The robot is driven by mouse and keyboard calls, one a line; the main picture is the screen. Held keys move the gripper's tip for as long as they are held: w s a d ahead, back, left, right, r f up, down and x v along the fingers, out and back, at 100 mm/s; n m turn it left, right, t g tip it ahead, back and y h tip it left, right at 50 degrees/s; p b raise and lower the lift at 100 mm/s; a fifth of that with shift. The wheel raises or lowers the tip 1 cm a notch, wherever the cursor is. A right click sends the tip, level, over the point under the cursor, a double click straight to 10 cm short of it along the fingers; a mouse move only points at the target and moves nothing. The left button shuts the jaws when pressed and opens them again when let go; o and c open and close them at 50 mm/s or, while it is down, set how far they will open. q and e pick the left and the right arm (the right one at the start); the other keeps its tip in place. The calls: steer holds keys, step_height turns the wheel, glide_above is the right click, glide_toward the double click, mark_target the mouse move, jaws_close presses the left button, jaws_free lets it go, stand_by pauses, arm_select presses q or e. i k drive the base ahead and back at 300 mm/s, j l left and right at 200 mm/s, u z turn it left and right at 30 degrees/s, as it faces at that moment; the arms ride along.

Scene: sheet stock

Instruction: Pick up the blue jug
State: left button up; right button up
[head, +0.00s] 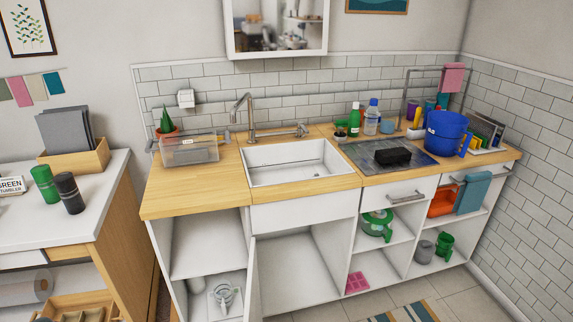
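A large blue jug (444,134) stands upright on the right part of the wooden counter (200,190). A blue handle shows at its lower right side. Behind it are some small colourful items, partly hidden by it. Neither of my grippers is in view.
A black block (393,157) lies on a dark mat (367,152) left of the jug. A rack (487,141) with colourful items stands close on the jug's right. Bottles (372,117) stand behind the mat. The sink (290,165) is empty. The counter left of it has free room in front.

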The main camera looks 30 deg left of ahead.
mark_target(445, 131)
steer(key=i+l, duration=0.1)
steer(key=i, duration=0.95)
steer(key=i+l, duration=0.1)
steer(key=i, duration=0.95)
steer(key=i+l, duration=0.15)
steer(key=i, duration=0.85)
steer(key=k+l+z, duration=0.1)
steer(key=k+l, duration=0.35)
steer(key=l, duration=0.2)
steer(key=k+z, duration=0.05)
